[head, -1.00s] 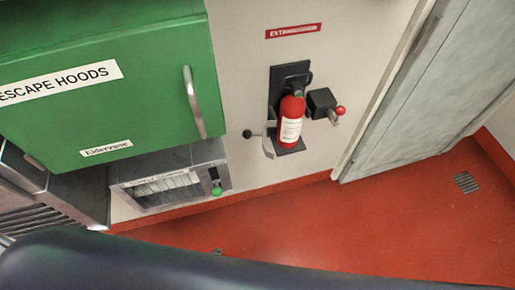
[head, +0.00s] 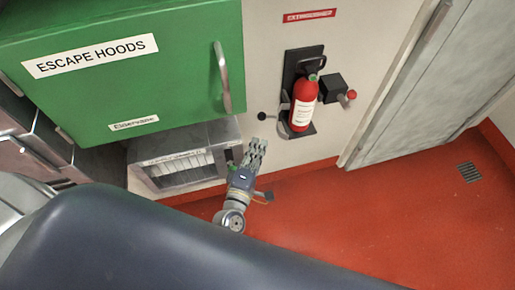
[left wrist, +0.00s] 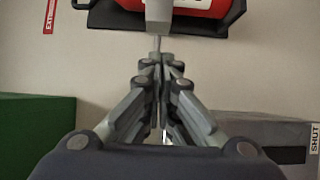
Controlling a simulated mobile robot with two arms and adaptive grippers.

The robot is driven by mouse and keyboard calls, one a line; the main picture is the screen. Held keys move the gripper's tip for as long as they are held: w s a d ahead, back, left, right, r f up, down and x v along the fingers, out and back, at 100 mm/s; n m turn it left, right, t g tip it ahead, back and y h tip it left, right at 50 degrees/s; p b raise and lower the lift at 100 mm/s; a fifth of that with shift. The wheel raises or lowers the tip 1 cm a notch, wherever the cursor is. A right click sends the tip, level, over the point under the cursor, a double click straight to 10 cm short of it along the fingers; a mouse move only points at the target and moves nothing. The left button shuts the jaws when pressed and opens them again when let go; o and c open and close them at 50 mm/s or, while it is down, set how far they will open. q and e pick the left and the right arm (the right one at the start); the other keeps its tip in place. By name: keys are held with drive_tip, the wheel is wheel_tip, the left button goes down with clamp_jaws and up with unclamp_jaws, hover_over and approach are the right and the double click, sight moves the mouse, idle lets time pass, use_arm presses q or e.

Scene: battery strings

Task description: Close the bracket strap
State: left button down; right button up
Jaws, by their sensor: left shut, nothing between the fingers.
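A red fire extinguisher (head: 303,104) stands upright in a black wall bracket (head: 318,62). The grey bracket strap (head: 284,112) sticks out at the extinguisher's left side, swung open, with a thin rod to a black knob (head: 262,116). In the left wrist view the grey strap (left wrist: 158,12) and its rod show at top centre, in front of the red extinguisher (left wrist: 208,8). My left gripper (head: 256,148) is shut and empty, below the knob in the head view. In the left wrist view its fingertips (left wrist: 160,68) lie close to the rod; I cannot tell whether they touch.
A black box with a red knob (head: 351,95) is right of the extinguisher. A green escape hood cabinet (head: 130,80) and a grey vent unit (head: 180,155) stand left of my gripper. A grey door (head: 430,90) is at the right.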

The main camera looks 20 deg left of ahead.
use_arm(q)
drive_tip(key=w, duration=0.6)
drive_tip(key=shift+w, duration=0.3)
